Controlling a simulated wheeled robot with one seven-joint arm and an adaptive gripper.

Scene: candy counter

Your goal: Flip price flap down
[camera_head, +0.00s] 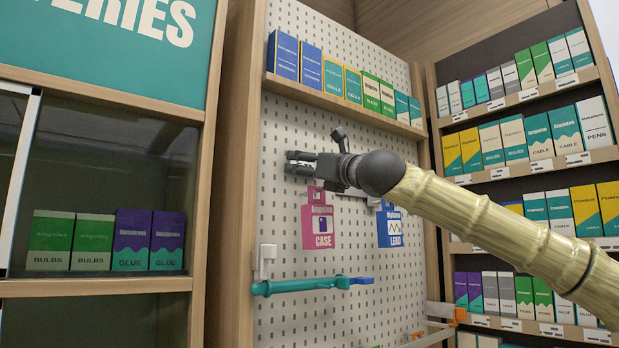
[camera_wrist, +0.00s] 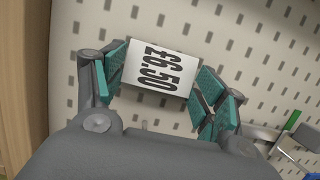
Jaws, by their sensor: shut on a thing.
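The pegboard (camera_wrist: 270,70) lies behind the flap. In the head view my gripper (camera_head: 299,163) is close to the pegboard, above the pink case packet. The flap cannot be made out there, and whether it is up or down is unclear.
A pink case packet (camera_head: 318,227) and a blue lead packet (camera_head: 390,229) hang below my gripper. A blue-teal bar (camera_head: 310,285) sits lower on the pegboard. A shelf (camera_head: 345,103) of boxes runs above. A glass cabinet (camera_head: 110,150) stands left.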

